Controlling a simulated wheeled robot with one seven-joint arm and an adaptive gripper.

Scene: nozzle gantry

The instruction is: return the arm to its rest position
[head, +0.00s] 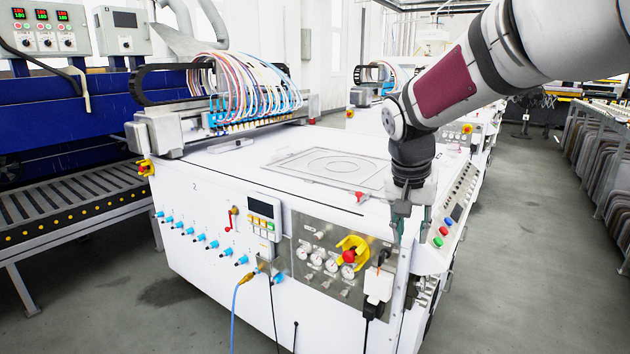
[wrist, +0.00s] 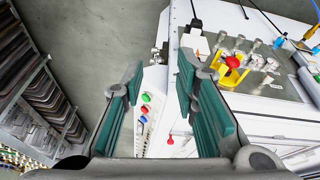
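My gripper (head: 411,228) points down at the front right corner of the white machine (head: 225,270), close to its side panel of buttons. In the wrist view my gripper (wrist: 160,78) has its two green-padded fingers apart, with nothing between them. My arm (head: 450,85) reaches in from the upper right of the head view, bent down at the wrist. I cannot tell whether a fingertip touches the machine.
The machine's front panel holds a red knob on a yellow base (head: 349,256), gauges and blue-tipped fittings. A blue hose (head: 235,310) hangs in front. A roller conveyor (head: 70,205) stands left and a rack (head: 598,155) right. Open floor (head: 525,230) lies between machine and rack.

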